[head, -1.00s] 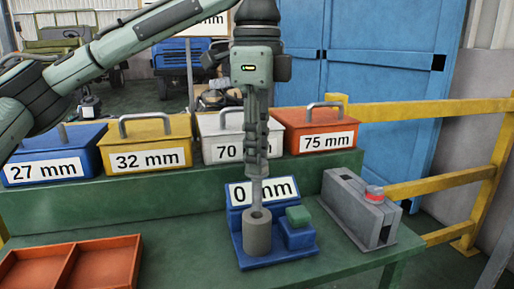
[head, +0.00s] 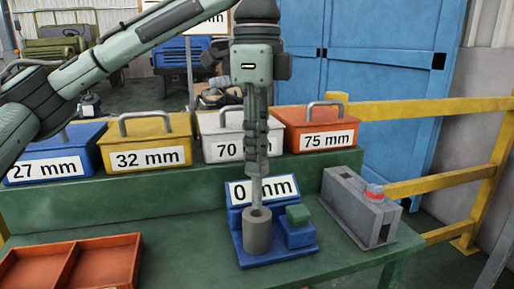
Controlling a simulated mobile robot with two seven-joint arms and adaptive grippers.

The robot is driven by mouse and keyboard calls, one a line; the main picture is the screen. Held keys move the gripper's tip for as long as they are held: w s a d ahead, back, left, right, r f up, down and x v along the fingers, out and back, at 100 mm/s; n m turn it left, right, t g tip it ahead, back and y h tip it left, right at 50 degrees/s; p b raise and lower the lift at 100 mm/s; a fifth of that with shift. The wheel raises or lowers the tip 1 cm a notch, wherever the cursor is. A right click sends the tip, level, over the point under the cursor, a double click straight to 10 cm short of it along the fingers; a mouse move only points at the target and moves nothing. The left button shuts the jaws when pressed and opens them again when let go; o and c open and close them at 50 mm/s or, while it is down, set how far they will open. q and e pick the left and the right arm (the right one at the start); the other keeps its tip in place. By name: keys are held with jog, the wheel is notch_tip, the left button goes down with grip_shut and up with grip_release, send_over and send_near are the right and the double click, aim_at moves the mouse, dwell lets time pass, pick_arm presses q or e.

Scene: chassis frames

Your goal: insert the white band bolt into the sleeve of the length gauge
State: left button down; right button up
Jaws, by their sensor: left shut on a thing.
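The length gauge (head: 270,256) is a blue block on the green bench, with a grey upright sleeve (head: 257,236), a green block on its right part and a display plate reading "0 mm" (head: 239,192) behind. My left gripper (head: 257,172) points straight down above the sleeve, shut on a grey bolt (head: 257,191). The bolt is upright, and its lower end meets the sleeve's open top; I cannot tell how deep it sits. Its upper part is hidden by the fingers, and no white band can be made out. My right gripper is not in view.
Lidded boxes stand on the raised shelf behind: blue 27 mm (head: 57,157), yellow 32 mm (head: 148,143), white 70 mm (head: 209,134) and red 75 mm (head: 322,130). A grey device with a red button (head: 358,208) stands right of the gauge. An orange divided tray (head: 110,264) lies front left.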

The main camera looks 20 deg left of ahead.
aim_at(257, 205)
pick_arm(q)
jog(key=shift+f+b, duration=0.6)
jog(key=shift+f, duration=3.3)
jog(key=c, duration=1.1)
grip_release()
jog(key=shift+c, duration=0.2)
notch_tip(257, 205, up, 12)
jog(key=shift+s+f, duration=0.1)
